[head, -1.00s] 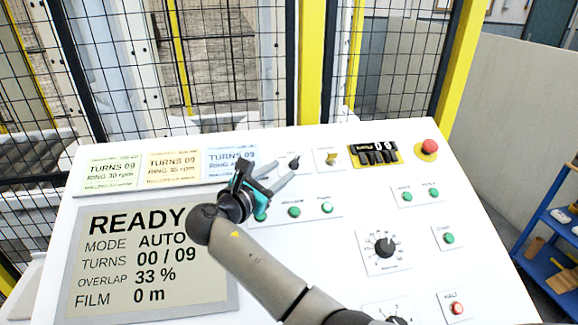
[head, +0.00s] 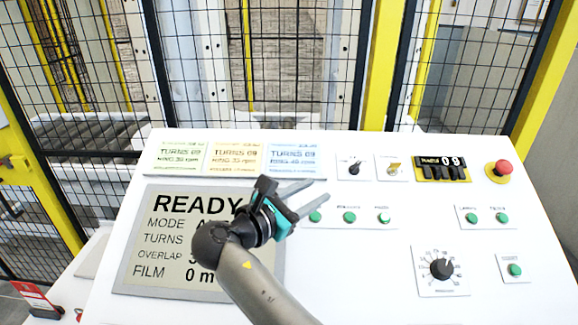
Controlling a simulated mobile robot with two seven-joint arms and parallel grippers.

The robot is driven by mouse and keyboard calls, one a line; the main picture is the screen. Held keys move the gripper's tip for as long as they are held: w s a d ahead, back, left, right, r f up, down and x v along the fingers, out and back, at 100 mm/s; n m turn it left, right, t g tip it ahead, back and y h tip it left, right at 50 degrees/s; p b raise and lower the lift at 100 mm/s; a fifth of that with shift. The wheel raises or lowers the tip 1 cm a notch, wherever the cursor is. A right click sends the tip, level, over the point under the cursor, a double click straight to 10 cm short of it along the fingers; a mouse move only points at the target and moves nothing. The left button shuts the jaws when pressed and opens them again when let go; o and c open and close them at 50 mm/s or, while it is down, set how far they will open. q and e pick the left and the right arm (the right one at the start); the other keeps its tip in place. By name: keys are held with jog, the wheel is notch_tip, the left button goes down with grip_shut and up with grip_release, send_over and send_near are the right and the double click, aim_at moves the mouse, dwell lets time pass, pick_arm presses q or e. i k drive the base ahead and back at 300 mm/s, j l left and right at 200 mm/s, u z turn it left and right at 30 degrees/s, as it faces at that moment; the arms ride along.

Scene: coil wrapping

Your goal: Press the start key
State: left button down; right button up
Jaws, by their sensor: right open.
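A white control panel (head: 370,265) fills the middle of the head view. A single green key (head: 514,270) sits on its own plate at the lower right; its label is too blurred to read for sure. Other green keys are a pair (head: 487,218) above it and a row (head: 350,217) at the centre. My right gripper (head: 320,189) is open and empty, its fingers pointing right, in front of the panel just above the row's left end. It is well left of the single key. The display (head: 165,235) reads READY, partly hidden by my right arm. My left gripper is out of view.
A large black dial (head: 441,269) lies left of the single key. Small switches (head: 394,168) line the top. A mesh fence (head: 310,60) stands behind the panel.

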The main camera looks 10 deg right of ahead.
aim_at(515, 269)
jog(key=k, duration=1.5)
